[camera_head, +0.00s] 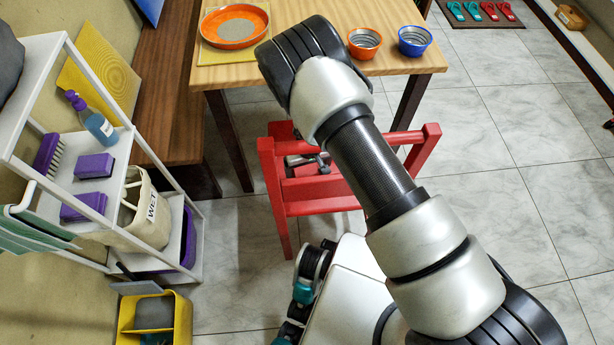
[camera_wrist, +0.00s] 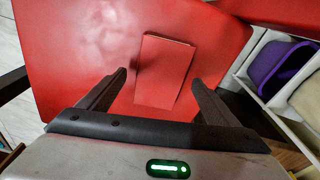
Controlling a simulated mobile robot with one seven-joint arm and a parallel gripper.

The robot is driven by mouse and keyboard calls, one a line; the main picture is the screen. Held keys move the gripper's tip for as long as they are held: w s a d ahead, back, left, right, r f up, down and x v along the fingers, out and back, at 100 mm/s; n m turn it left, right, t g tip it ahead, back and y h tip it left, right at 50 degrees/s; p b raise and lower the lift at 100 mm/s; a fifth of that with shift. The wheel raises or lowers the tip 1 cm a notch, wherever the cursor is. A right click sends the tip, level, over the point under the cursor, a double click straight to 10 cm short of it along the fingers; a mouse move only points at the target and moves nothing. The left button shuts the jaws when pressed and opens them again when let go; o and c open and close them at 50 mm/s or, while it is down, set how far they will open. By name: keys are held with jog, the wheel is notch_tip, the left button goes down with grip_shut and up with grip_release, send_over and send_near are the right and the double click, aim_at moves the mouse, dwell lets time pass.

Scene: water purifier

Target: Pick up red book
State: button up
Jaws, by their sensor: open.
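A thin red book (camera_wrist: 164,66) lies flat on the seat of a red chair (camera_wrist: 75,50) in the wrist view. My gripper (camera_wrist: 160,82) is open and empty there. One finger is on each side of the book in the picture, with the fingertips near its lower part. I cannot tell how far the fingertips are above the seat. In the head view the red chair (camera_head: 315,192) stands in front of the table, partly behind my arm.
The wooden table (camera_head: 295,30) holds an orange plate (camera_head: 235,26), an orange bowl (camera_head: 365,42) and a blue bowl (camera_head: 414,40). A white shelf (camera_head: 60,110) with cleaning things stands at the left, a yellow caddy (camera_head: 183,325) below it.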

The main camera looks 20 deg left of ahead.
jog(key=shift+w+a+f, duration=0.1)
jog(key=shift+f, duration=0.7)
jog(key=c, duration=1.2)
